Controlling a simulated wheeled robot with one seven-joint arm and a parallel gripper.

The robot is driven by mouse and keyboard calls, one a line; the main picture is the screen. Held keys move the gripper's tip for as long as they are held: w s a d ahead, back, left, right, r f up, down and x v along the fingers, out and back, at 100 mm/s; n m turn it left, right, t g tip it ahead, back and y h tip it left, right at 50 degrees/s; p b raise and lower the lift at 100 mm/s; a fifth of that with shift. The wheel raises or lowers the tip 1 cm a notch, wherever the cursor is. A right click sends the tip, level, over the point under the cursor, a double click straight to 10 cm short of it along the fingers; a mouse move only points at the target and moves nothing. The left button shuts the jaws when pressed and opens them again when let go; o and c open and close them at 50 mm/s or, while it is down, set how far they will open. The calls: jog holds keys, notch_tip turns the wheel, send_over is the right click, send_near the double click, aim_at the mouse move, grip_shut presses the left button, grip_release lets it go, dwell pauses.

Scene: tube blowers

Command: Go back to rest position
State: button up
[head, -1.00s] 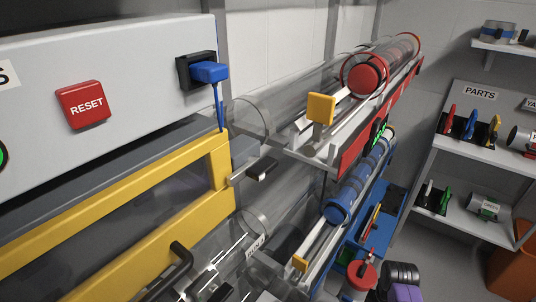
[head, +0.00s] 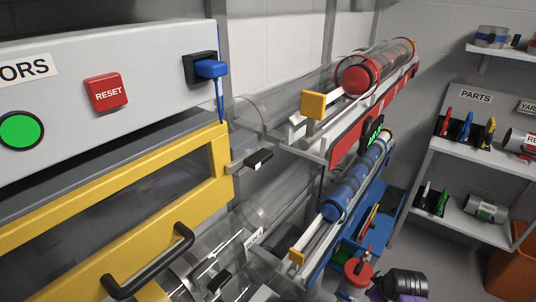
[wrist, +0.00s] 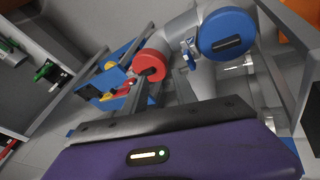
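My gripper (wrist: 168,128) shows in the wrist view as a purple housing with a small lit display and a dark bar along its upper edge. No held object is visible. In the head view, a dark ribbed part with some purple, seemingly of my arm, shows low at the right of centre, below the tube racks. Most of my arm is outside that view.
A control panel with a red RESET button (head: 106,92), a blue lever (head: 211,69) and a yellow-framed door (head: 120,204) stand at left. Clear tubes hold a red stack (head: 358,79) and a blue stack (head: 335,207). Parts shelves (head: 468,153) stand at right.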

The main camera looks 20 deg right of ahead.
jog(key=s+a+r+m+t+h, duration=0.1)
jog(key=s+a+r+m+t, duration=0.4)
jog(key=s+a+r+t, duration=0.75)
jog(key=s+a+r+g+y, duration=0.1)
jog(key=s+a+r, duration=0.3)
jog(key=s, duration=0.3)
jog(key=s+a+r+y, duration=0.1)
jog(key=s+a+r, duration=0.3)
jog(key=s+r, duration=0.2)
jog(key=s+a+r+n+g+y, duration=0.1)
jog(key=s+a+r, duration=0.3)
jog(key=s, duration=0.3)
jog(key=shift+s+a+r+g+y, duration=0.25)
jog(key=shift+s+r+g+y, duration=0.1)
jog(key=shift+r, duration=0.15)
